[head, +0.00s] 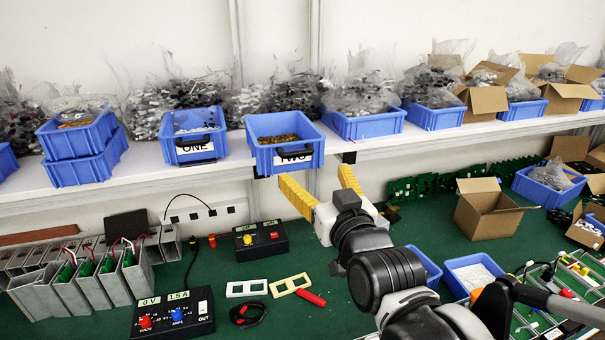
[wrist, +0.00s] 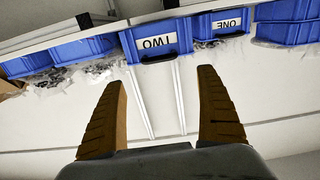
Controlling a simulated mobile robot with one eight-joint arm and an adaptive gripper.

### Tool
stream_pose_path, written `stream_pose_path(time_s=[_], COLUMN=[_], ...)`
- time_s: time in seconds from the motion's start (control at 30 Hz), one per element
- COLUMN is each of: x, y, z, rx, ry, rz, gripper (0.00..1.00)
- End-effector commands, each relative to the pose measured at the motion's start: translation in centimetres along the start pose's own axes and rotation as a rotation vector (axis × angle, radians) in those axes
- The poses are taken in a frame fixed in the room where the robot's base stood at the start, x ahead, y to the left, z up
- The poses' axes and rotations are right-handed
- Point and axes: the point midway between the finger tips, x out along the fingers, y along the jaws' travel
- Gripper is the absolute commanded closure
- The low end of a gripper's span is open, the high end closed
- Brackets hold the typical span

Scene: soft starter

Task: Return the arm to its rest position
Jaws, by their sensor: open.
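My gripper (head: 322,186) is open and empty, with its two yellow fingers apart, just below the front of the shelf in the head view. My arm reaches up to it from the lower right. In the wrist view the fingers of my gripper (wrist: 160,78) point toward the bins, with nothing between them. The blue bin labelled TWO (head: 289,158) stands on the shelf just above and behind the fingers. The blue bin labelled ONE (head: 175,150) stands to its left. Both bins also show in the wrist view, TWO (wrist: 157,57) and ONE (wrist: 204,33), upside down.
The white shelf (head: 232,163) runs above the green bench (head: 265,318) and carries several blue bins and bagged parts. A black power box (head: 172,314), a second control box (head: 262,240), two small frames and a red piece lie left of my arm. An open carton (head: 487,215) stands right.

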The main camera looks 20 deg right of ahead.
Motion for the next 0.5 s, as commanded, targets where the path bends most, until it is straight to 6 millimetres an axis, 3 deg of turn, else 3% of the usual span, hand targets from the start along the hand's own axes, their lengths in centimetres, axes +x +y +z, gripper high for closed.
stream_pose_path(time_s=[0.5], x=[-0.16], y=[-0.02], z=[0.31], rx=[0.000], ry=[-0.005], rz=[-0.001], gripper=[0.15])
